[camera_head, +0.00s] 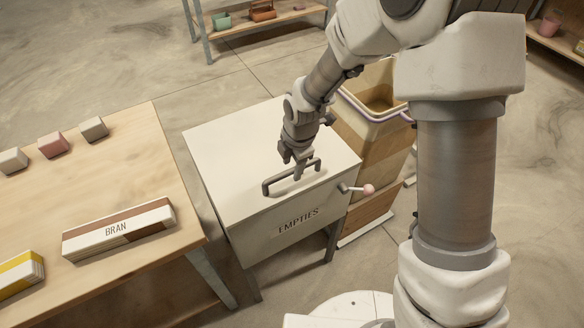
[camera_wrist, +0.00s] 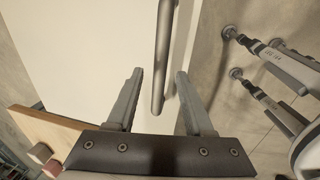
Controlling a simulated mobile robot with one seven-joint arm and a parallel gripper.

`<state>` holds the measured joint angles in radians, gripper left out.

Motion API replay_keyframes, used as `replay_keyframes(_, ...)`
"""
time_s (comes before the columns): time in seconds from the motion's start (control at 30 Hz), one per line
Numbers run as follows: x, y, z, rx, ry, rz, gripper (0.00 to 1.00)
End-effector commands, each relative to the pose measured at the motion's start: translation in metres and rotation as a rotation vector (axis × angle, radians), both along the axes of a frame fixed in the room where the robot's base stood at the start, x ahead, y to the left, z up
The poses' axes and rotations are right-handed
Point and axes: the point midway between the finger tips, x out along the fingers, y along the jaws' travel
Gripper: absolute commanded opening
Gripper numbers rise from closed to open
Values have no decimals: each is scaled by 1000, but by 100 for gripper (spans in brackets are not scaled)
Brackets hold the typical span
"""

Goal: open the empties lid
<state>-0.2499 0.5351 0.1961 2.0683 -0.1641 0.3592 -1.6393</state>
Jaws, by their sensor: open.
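The empties box (camera_head: 298,219) is a pale box on legs with EMPTIES lettered on its front. Its flat lid (camera_head: 230,155) lies shut, with a dark grey bar handle (camera_head: 283,184) standing on it near the front edge. My gripper (camera_head: 296,172) points down at the handle. In the wrist view the handle (camera_wrist: 163,60) runs up between the open fingers of my gripper (camera_wrist: 158,78), with its near end close to the fingertips. The fingers appear apart from the bar. A pink-knobbed lever (camera_head: 367,189) sticks out at the box's right side.
A wooden table (camera_head: 100,165) stands on the left with a BRAN block (camera_head: 118,229), a yellow-striped block (camera_head: 20,275) and several small cubes. A tall bin (camera_head: 375,135) stands behind and right of the box. A shelf (camera_head: 262,20) is at the back.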

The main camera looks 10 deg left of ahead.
Motion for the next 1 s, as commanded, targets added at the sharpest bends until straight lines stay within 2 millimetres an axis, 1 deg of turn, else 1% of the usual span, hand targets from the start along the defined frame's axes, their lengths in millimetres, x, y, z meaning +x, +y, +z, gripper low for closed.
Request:
replay_keyframes(0.03,0,1,-5,-1,1,1,52)
replay_keyframes(0.13,1,2,-9,0,-1,2,52)
replay_keyframes(0.4,2,2,-10,0,-1,1,52)
replay_keyframes(0.43,2,1,-10,0,-1,1,50)
replay_keyframes(0.47,2,1,-10,0,-1,1,45)
replay_keyframes(0.5,2,1,-10,0,-1,1,38)
replay_keyframes(0.57,2,1,-9,1,-1,0,27)
replay_keyframes(0.7,2,1,-9,1,-1,0,2)
replay_keyframes(0.73,2,1,-9,1,-1,0,0)
replay_keyframes(1.0,2,1,-9,1,-1,0,0)
